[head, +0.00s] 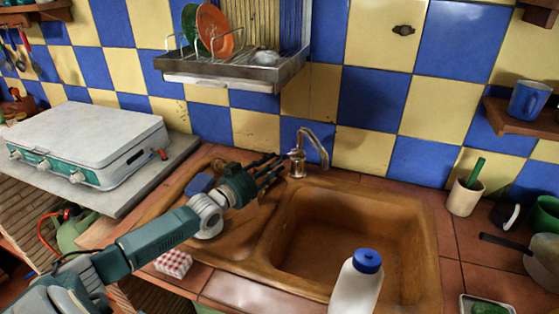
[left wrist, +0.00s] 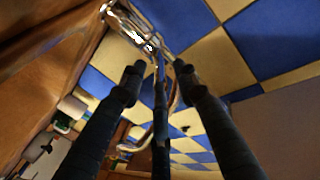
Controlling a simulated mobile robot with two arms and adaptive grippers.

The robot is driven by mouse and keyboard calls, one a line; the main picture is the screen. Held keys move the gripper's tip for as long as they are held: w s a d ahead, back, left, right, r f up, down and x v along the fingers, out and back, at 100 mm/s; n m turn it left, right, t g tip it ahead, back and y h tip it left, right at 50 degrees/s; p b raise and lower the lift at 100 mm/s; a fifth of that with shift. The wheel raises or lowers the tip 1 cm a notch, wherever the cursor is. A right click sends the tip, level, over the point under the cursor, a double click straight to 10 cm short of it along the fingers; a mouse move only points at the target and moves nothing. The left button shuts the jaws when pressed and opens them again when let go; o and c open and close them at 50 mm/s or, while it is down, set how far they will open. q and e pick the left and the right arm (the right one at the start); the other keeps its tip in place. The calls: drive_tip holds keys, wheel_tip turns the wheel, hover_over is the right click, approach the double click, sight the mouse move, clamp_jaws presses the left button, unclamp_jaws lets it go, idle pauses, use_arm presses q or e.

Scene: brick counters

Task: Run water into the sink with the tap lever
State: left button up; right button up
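The metal tap (head: 299,158) stands at the back edge of the brown sink (head: 345,228), its curved spout over the basin. No water stream shows. The lever is too small to tell apart from the tap body in the head view. My left gripper (head: 278,166) is just left of the tap, fingers pointing at it. In the left wrist view, the fingers of my left gripper (left wrist: 158,72) are spread, with shiny tap metal (left wrist: 137,30) just beyond their tips. I cannot tell whether they touch it. My right gripper is out of view.
A white bottle with a blue cap (head: 367,262) stands in front of the sink. A dish rack (head: 235,70) hangs on the wall above and left of the tap. A cup with a green handle (head: 464,198) stands at right. A stove (head: 85,140) is at left.

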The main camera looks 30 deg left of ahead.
use_arm(q)
drive_tip(key=shift+w+d, duration=0.15)
drive_tip(key=shift+w, duration=0.95)
clamp_jaws()
drive_tip(key=shift+r, duration=0.1)
